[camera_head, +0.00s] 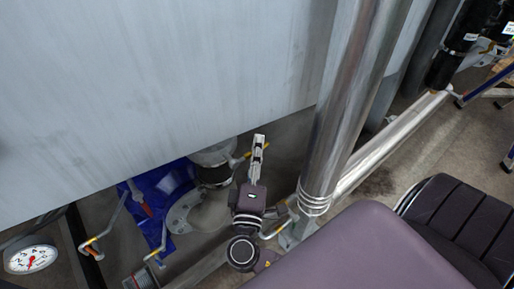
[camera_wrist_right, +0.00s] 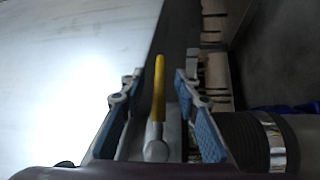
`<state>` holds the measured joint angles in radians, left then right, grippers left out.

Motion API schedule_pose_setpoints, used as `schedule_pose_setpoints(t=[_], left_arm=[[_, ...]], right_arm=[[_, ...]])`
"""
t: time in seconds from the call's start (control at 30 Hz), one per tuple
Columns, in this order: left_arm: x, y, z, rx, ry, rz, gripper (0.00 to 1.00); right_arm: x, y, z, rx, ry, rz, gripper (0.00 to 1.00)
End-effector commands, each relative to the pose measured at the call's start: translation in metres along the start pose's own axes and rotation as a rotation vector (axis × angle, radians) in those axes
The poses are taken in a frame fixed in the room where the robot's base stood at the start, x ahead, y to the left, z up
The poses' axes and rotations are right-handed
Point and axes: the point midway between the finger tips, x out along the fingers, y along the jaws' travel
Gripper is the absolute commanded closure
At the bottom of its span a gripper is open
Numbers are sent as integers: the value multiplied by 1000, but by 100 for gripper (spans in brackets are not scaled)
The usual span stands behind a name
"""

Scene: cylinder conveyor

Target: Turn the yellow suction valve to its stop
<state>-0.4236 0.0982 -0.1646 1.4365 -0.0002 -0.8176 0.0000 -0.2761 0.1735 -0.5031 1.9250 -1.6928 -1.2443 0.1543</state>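The yellow suction valve handle (camera_head: 244,157) is a thin lever beside a grey and black pipe fitting (camera_head: 213,165), low under the big tank in the head view. My right gripper (camera_head: 258,142) is over the lever, and a short yellow end shows on its other side. In the right wrist view the yellow handle (camera_wrist_right: 159,88) stands between the two blue-padded fingers of my right gripper (camera_wrist_right: 163,84). Gaps show on both sides, so the fingers are open around it. Part of the lever is hidden behind the gripper in the head view. My left gripper is not in view.
The grey tank wall (camera_head: 160,80) hangs close above the gripper. A shiny vertical pipe (camera_head: 347,95) stands just to the right. A blue sheet-like object (camera_head: 150,208), a thin bent pipe (camera_head: 112,212) and a round gauge (camera_head: 31,259) are at the lower left.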

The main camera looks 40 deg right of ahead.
Motion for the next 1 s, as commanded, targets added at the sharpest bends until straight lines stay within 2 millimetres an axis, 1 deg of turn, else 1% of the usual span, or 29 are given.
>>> schedule_pose_setpoints(t=[0.23,0.27,0.5,0.87,1.0], left_arm=[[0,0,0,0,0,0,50],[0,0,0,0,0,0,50],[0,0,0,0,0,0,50],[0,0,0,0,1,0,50],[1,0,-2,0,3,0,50]], right_arm=[[1,0,0,0,0,-1,71],[1,0,0,0,0,-1,73],[1,0,0,0,0,-1,99],[1,-1,0,0,0,-2,100],[4,-3,-2,9,-4,-10,100]])
